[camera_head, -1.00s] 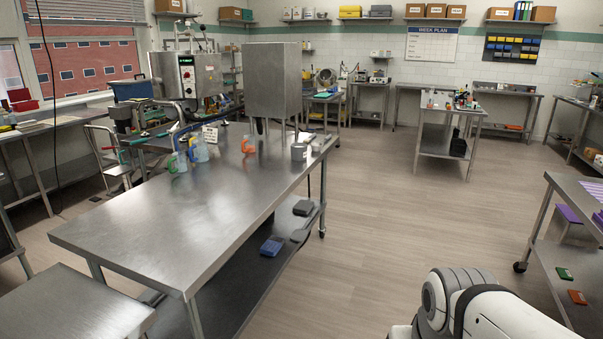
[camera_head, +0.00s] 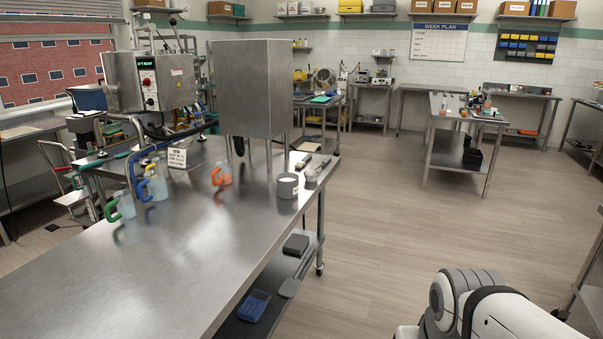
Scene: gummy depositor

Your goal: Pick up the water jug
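Several clear jugs with coloured handles stand on the long steel table (camera_head: 165,275). A jug with a green handle (camera_head: 125,206) is nearest on the left. A jug with an orange handle (camera_head: 223,176) stands farther right, by the steel box. No label on the jugs can be read, so I cannot tell which is the water jug. Only part of my arm shows at lower right; my gripper is out of view.
A grey container (camera_head: 287,187) stands near the table's right edge. A large steel box (camera_head: 252,90) and a machine with a control panel (camera_head: 150,80) rise behind the jugs. A blue tray (camera_head: 253,305) lies on the lower shelf. The floor right of the table is open.

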